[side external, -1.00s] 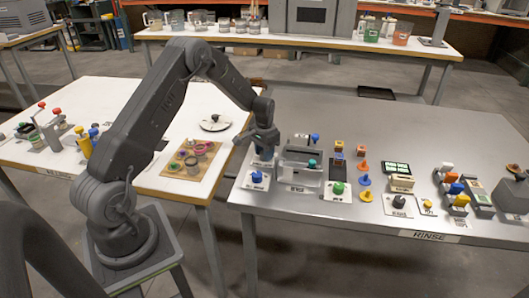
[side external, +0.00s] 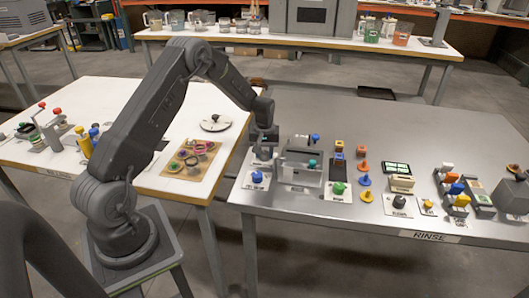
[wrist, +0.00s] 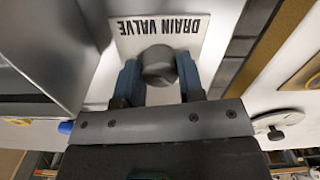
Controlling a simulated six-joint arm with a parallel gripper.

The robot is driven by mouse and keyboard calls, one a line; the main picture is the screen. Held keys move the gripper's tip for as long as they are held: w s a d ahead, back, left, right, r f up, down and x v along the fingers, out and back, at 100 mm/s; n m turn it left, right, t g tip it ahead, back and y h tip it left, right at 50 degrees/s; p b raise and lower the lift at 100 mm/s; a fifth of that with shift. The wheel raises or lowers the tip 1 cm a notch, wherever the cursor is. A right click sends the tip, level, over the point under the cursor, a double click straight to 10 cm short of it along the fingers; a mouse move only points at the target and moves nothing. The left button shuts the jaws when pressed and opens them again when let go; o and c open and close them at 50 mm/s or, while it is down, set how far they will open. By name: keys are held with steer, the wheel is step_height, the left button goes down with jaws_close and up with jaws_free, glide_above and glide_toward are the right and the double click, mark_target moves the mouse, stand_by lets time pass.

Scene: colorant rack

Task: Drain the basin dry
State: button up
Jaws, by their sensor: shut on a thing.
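The drain valve is a dark round knob (wrist: 158,65) on a white plate (wrist: 185,45) lettered DRAIN VALVE, upside down in the wrist view. My gripper (wrist: 158,72) is shut on this knob, with one blue finger on each side of it. In the side view my gripper (side external: 263,150) is low at the left end of the metal table, and the knob is hidden there. The grey basin (side external: 300,172) stands just right of my gripper. Its grey wall (wrist: 40,50) fills the upper left of the wrist view. I cannot tell its water level.
A blue knob on a white plate (side external: 257,184) sits in front of my gripper. A green knob (side external: 338,187), coloured pegs and small devices stand to the right of the basin. A white table (side external: 110,100) with a wooden board (side external: 190,170) is on the left.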

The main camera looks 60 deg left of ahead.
mark_target(265, 152)
steer(key=shift+n, duration=0.3)
steer(key=o, duration=0.9)
step_height(265, 152, up, 14)
steer(key=shift+f, duration=0.1)
stand_by(0.3)
